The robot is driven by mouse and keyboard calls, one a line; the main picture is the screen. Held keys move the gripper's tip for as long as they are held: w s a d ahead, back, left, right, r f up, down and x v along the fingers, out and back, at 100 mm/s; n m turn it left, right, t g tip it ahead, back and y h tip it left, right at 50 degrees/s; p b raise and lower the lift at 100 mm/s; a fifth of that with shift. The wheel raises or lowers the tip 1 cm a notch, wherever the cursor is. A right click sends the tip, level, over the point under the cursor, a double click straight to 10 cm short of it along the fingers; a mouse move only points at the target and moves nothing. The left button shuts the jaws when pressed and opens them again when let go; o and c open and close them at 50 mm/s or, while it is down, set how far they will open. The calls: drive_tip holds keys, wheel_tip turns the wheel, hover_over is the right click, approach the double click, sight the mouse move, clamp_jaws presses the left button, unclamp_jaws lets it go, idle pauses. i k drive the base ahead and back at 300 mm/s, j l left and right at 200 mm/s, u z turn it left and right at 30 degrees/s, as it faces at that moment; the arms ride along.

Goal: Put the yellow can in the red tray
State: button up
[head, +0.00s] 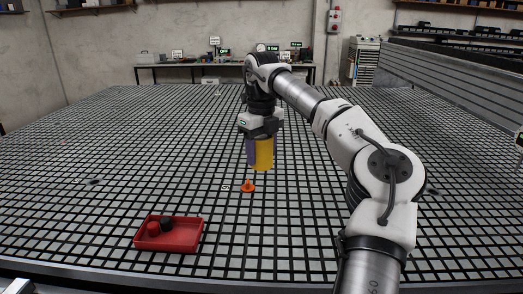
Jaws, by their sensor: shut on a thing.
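The yellow can (264,155) is upright, held above the grid table (330,215). My gripper (257,142) is shut on it, with a purple part showing along the can's left side; the fingertips are partly hidden. The red tray (181,246) lies on the table at the front left, to the left of and nearer than the can. Inside the tray, towards its left side, are a small red object (154,229) and a dark object (167,222).
A small orange piece (248,187) is on the table below and slightly left of the can, beside a small white marker (226,188). A small dark item (93,182) lies at the left. The table between can and tray is mostly clear.

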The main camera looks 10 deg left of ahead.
sight(183, 237)
drive_tip(key=k, duration=0.9)
